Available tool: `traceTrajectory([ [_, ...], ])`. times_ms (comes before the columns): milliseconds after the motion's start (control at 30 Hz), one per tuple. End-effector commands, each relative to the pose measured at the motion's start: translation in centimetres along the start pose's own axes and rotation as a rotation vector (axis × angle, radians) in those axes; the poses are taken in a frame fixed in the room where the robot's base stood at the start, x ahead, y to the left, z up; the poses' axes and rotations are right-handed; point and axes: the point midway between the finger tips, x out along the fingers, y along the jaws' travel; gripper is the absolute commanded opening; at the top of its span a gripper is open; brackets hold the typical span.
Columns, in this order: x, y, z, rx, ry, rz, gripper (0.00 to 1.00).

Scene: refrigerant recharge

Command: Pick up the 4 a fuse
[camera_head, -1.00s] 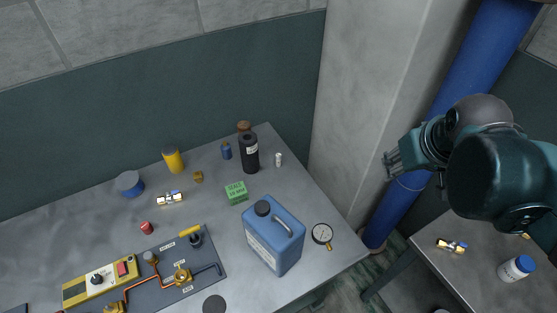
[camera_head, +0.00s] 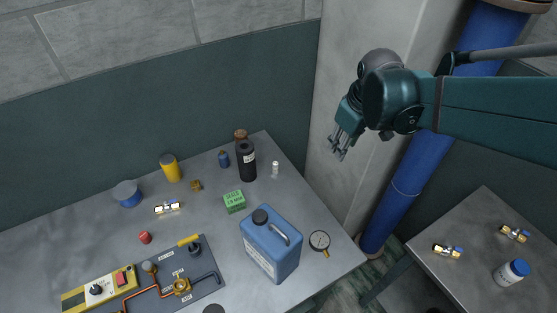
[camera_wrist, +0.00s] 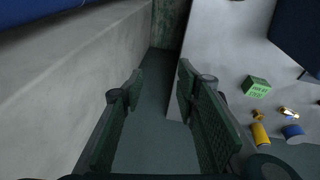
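No label reading 4 A can be made out, so I cannot tell for sure which thing is the fuse. A small white cylinder (camera_head: 275,169) with a dark mark, fuse-like in shape, stands upright near the right back edge of the main table, beside a black bottle (camera_head: 246,160). I do not make it out in the wrist view. My gripper (camera_head: 338,150) is raised before the pillar, right of the white cylinder. In the wrist view my gripper (camera_wrist: 160,72) has its fingers apart with nothing between them.
A yellow cylinder (camera_head: 171,168) stands at the back. The pillar (camera_head: 335,100) is close to my gripper. A side table (camera_head: 480,225) holds a white bottle (camera_head: 512,272).

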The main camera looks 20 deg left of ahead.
Motion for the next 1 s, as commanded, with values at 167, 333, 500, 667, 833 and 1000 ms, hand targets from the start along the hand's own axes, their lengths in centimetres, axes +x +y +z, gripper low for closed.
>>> traceTrajectory([
  [167,2.0,-0.9,-3.0,-0.095,-0.025,-0.028,0.31],
  [333,4.1,-2.0,-5.6,-0.184,-0.048,-0.055,0.31],
  [500,6.3,-3.2,-8.0,-0.274,-0.071,-0.083,0.31],
  [667,8.6,-4.7,-10.2,-0.358,-0.091,-0.109,0.31],
  [833,11.1,-6.4,-12.4,-0.447,-0.112,-0.137,0.31],
  [1000,13.8,-8.3,-14.4,-0.536,-0.132,-0.166,0.31],
])
